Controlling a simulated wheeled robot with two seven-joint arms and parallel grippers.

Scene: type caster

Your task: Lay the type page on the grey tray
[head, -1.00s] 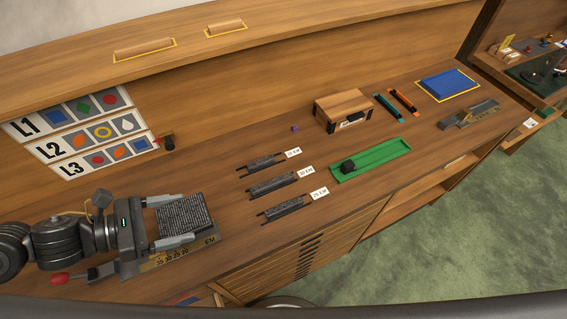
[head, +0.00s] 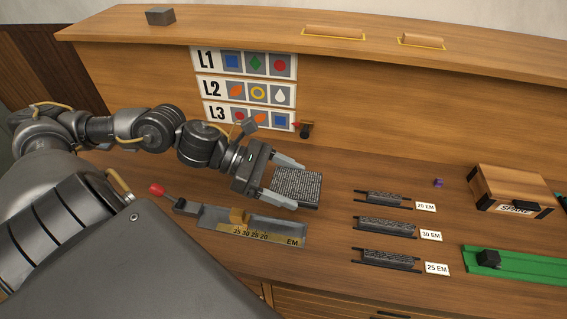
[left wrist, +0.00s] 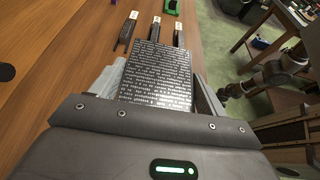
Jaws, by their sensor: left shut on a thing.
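The type page (head: 297,186) is a dark, square block with rows of pale characters. My left gripper (head: 288,180) is shut on it, one finger along each of two opposite sides. The page also shows between the fingers in the left wrist view (left wrist: 157,75). It is over the bench, behind and right of a long grey metal tray (head: 208,224) with a brass slider and an EM scale. I cannot tell whether the page touches the bench. What looks like my right arm shows at the right of the left wrist view, its gripper (left wrist: 226,92) small and unclear.
Several dark type lines (head: 386,228) lie on racks with EM labels right of the page. Farther right are a wooden SPARE box (head: 510,183) and a green tray (head: 535,265). A grey block (head: 160,16) stands on the upper shelf. A red-knobbed lever (head: 157,189) sticks up left of the grey tray.

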